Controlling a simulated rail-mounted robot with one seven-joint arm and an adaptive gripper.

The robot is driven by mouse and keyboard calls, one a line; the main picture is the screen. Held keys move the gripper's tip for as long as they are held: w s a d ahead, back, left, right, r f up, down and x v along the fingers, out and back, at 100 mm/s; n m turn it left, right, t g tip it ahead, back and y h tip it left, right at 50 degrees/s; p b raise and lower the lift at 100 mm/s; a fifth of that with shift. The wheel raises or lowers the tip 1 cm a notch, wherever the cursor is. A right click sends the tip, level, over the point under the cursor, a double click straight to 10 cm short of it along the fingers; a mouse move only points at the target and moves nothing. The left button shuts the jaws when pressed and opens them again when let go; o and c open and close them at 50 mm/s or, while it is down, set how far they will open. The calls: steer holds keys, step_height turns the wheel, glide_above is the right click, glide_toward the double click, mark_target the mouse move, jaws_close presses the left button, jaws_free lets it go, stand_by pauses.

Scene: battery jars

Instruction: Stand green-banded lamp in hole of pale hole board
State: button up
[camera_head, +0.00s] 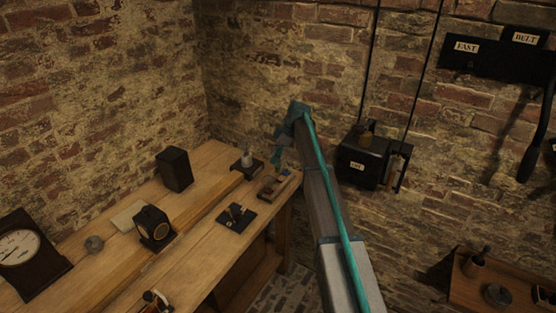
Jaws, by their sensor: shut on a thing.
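My gripper (279,163) points down at the far right end of the wooden bench, above a small pale board (291,181). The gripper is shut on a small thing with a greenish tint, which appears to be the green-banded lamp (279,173). It is small and dark here, and the jaws partly cover it. The pale board lies flat near the bench's right edge, with small reddish and dark items on its left part. I cannot make out its holes, nor whether the lamp touches it.
On the wooden bench (190,222), a dark block with a pale jar (246,161) stands just left of the board. A black plate with an upright piece (236,217) lies nearer. A black box (174,169) stands farther left. A black wall box (364,160) hangs to the right.

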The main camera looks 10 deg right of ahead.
steer(key=shift+w+f+n, duration=0.2)
steer(key=shift+w+n, duration=0.1)
steer(key=shift+f+b, duration=0.45)
steer(key=shift+f, duration=1.7)
steer(key=shift+f+b, duration=1.45)
steer(key=shift+f, duration=0.2)
stand_by(0.3)
steer(key=o, duration=1.4)
steer(key=shift+c, duration=0.2)
steer(key=shift+r, duration=0.1)
